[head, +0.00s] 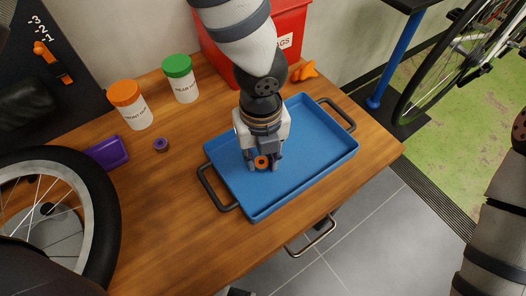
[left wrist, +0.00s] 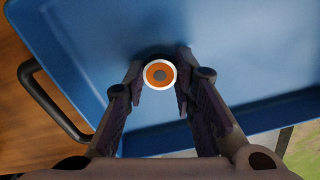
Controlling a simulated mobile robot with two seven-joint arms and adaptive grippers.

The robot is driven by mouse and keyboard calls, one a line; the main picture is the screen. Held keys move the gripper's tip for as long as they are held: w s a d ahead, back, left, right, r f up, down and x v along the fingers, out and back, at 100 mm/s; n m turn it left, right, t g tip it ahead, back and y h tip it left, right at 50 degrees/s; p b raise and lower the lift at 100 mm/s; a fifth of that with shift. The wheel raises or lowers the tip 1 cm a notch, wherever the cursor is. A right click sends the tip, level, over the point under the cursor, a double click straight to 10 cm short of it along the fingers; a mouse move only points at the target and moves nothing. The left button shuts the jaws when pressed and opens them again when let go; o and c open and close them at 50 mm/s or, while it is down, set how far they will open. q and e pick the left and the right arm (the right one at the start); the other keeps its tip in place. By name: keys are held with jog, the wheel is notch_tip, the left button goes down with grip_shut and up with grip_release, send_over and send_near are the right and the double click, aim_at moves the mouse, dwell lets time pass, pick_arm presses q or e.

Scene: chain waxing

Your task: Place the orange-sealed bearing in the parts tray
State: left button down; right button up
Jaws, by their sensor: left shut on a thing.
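The orange-sealed bearing (head: 262,162) is a small ring with an orange face and a pale rim. It also shows in the left wrist view (left wrist: 160,75), between the fingertips. My left gripper (head: 263,165) points down over the left part of the blue parts tray (head: 318,178) and is shut on the bearing. In the left wrist view my left gripper (left wrist: 160,84) has a finger on each side of it. I cannot tell whether the bearing touches the tray floor. The tray is otherwise empty where it shows. My right gripper is not in view.
A purple-sealed bearing (head: 162,145) lies on the wooden table (head: 172,205) near a purple box (head: 107,153). Orange-lidded (head: 130,105) and green-lidded (head: 181,79) jars and a red bin (head: 292,22) stand behind. A wheel (head: 60,215) is at left.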

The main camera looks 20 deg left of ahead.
aim_at(262, 162)
pick_arm(q)
jog(key=shift+r, duration=0.15)
jog(key=c, duration=1.3)
grip_release()
jog(key=shift+f, duration=0.2)
notch_tip(262, 162, up, 12)
jog(key=shift+r+p, duration=0.25)
jog(key=shift+p, duration=0.6)
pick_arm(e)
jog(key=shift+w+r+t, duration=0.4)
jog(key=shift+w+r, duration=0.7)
